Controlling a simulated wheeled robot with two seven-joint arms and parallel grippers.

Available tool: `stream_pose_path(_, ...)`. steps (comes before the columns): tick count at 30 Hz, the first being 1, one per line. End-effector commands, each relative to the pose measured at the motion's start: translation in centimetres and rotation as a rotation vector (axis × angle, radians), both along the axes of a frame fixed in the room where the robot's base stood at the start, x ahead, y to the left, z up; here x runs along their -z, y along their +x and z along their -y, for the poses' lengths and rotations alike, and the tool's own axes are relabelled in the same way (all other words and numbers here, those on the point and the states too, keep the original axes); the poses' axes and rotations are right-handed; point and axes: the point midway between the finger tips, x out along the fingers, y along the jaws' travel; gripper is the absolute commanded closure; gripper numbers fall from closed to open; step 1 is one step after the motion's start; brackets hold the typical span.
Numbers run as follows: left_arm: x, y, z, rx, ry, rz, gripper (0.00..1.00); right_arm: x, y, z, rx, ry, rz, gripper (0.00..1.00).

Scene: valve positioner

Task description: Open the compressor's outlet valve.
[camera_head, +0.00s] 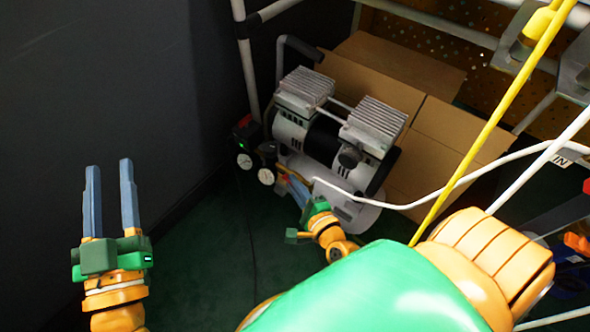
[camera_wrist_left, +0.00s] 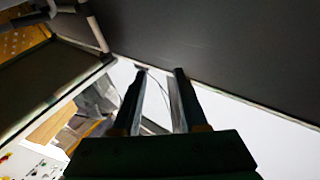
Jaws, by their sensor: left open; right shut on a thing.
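The compressor (camera_head: 322,140), with two finned grey heads, a black motor and a white tank, stands on the dark green floor. My right gripper (camera_head: 288,182) reaches its front left, beside the gauges, with its blue fingers shut on a small part there. That part, at the place of the outlet valve, is mostly hidden by the fingers and too small to make out. My left gripper (camera_head: 111,200) is open and empty, well to the left of the compressor, its fingers pointing up in the picture. Its fingers also show open and empty in the left wrist view (camera_wrist_left: 156,85).
A white hose (camera_head: 420,203) and yellow hose (camera_head: 490,125) cross the right side. A dark wall (camera_head: 100,80) bounds the left.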

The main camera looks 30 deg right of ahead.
Motion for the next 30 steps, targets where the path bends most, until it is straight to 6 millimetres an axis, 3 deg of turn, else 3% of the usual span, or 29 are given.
stream_pose_path(9, -3.5, -1.4, 0.2, 0.017, -0.044, 0.194, 0.57, -0.1, 0.1, -0.2, 0.008, 0.01, 0.023, 1.0)
stream_pose_path(23, -4.0, -1.6, 0.2, 0.019, -0.051, 0.219, 0.57, -0.1, 0.1, -0.2, 0.01, 0.012, 0.028, 1.0)
stream_pose_path(24, -3.9, -1.6, 0.2, 0.019, -0.051, 0.218, 0.57, -0.2, 0.1, -0.2, 0.01, 0.012, 0.028, 0.82)
stream_pose_path(27, -3.9, -1.6, 0.2, 0.019, -0.051, 0.218, 0.57, -0.1, 0.1, -0.1, 0.01, 0.011, 0.027, 0.57)
stream_pose_path(30, -3.9, -1.6, 0.2, 0.019, -0.05, 0.217, 0.57, -0.1, 0.1, -0.1, 0.01, 0.01, 0.025, 0.57)
